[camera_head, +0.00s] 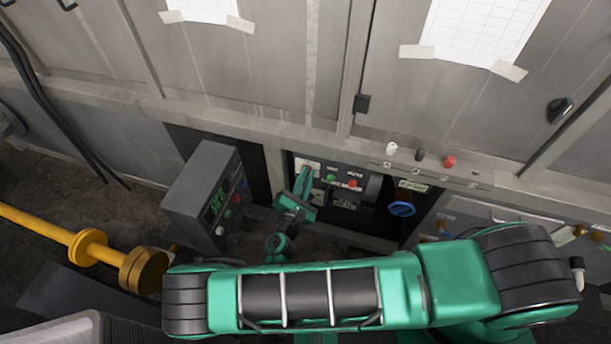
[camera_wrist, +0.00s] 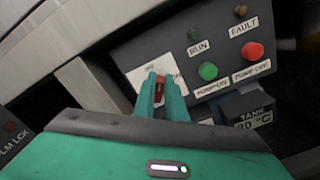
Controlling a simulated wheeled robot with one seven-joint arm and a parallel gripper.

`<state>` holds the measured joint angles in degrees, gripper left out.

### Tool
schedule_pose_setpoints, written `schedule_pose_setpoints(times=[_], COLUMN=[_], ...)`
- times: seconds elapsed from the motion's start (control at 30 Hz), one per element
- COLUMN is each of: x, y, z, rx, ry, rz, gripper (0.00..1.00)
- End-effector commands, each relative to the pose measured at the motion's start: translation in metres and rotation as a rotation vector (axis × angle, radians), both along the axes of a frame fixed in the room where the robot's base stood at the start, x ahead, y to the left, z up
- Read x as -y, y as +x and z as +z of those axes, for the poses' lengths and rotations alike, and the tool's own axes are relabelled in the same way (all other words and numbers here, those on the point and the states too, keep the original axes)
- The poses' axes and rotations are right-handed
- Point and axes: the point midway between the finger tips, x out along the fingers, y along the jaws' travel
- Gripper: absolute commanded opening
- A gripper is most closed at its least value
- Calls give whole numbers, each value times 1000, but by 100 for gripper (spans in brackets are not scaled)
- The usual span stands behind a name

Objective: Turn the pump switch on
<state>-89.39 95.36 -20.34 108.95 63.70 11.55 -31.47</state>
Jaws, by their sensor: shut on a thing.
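The pump control panel (camera_wrist: 222,93) fills the upper middle of the wrist view, and it also shows low in the cabinet in the head view (camera_head: 372,185). A small red switch handle (camera_wrist: 160,91) stands in front of a white plate (camera_wrist: 150,68) at the panel's left part. My gripper (camera_wrist: 161,82) is shut on this handle, with a green finger on each side. In the head view my gripper (camera_head: 303,177) reaches the panel's left end. The fingers cover much of the handle, so I cannot tell its setting.
Right of the switch are a green PUMP ON button (camera_wrist: 208,71) and a red PUMP OFF button (camera_wrist: 252,51). A grey box with a green display (camera_head: 208,190) stands left of my gripper. A blue knob (camera_head: 402,209) is to the right. A yellow pipe (camera_head: 88,250) lies at left.

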Motion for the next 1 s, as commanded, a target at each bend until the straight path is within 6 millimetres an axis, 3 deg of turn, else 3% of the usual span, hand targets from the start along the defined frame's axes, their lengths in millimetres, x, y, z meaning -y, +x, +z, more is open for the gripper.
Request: schedule_pose_setpoints(times=[0.6,1.0], x=[8,10], y=[-2,-3], z=[-9,-15], rx=[197,294], ry=[544,813], rz=[-4,-5], gripper=[0,0])
